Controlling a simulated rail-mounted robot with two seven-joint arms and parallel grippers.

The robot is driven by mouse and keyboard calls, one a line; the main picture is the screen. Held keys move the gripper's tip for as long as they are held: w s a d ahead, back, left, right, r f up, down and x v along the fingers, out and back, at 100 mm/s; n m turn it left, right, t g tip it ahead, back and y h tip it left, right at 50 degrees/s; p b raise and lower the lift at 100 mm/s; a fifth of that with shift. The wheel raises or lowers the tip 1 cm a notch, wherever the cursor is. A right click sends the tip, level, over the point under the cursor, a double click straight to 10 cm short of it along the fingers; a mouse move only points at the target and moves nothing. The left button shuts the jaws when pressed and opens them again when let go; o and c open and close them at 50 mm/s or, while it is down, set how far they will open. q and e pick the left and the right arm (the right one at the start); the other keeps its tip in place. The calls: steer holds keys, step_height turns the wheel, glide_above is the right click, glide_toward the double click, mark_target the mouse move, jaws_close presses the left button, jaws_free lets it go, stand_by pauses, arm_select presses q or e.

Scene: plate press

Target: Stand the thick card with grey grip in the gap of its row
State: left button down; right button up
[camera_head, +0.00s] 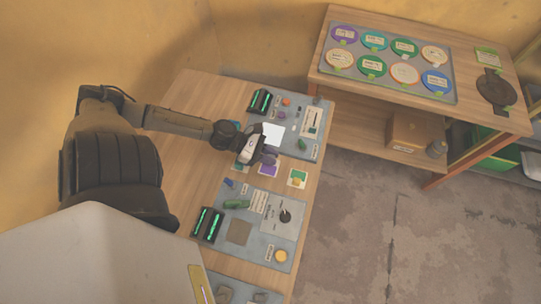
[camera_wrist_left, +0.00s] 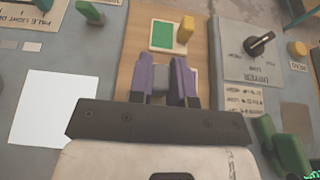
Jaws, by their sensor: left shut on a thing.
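My left gripper (camera_head: 268,158) reaches down over the wooden strip between two grey panels. In the left wrist view its two purple fingers (camera_wrist_left: 162,88) are shut on a grey grip (camera_wrist_left: 160,73). The card under this grip is mostly hidden by the fingers. In the head view a purple card with a pale border (camera_head: 268,170) shows just below the fingertips; whether it touches the table I cannot tell. A green card (camera_wrist_left: 165,36) with a yellow grip (camera_wrist_left: 186,29) lies beside it. I cannot make out the gap. My right gripper is not in view.
The near panel (camera_wrist_left: 237,85) carries a black knob (camera_wrist_left: 259,43), a green handle and a yellow button. The far panel (camera_head: 305,145) has a white sheet (camera_head: 273,133). Black racks with green strips stand at the left. A second table (camera_head: 495,115) holds several round plates.

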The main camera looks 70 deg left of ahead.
arm_select(q)
step_height(320, 180, down, 3)
steer(key=shift+r+b, duration=0.2)
steer(key=shift+b, duration=0.2)
steer(key=shift+f, duration=0.3)
steer(key=shift+f, duration=0.15)
steer(key=c, duration=1.1)
jaws_free()
steer(key=shift+o, duration=0.2)
steer(key=shift+s+a+r, duration=0.1)
steer(key=shift+s+r, duration=0.05)
steer(key=shift+r, duration=0.15)
steer(key=p+v, duration=0.2)
steer(key=v, duration=0.8)
steer(key=shift+s, duration=0.1)
steer(key=shift+s+a+r+p, duration=0.3)
steer(key=shift+s+a+p, duration=0.05)
steer(key=shift+s+a, duration=0.1)
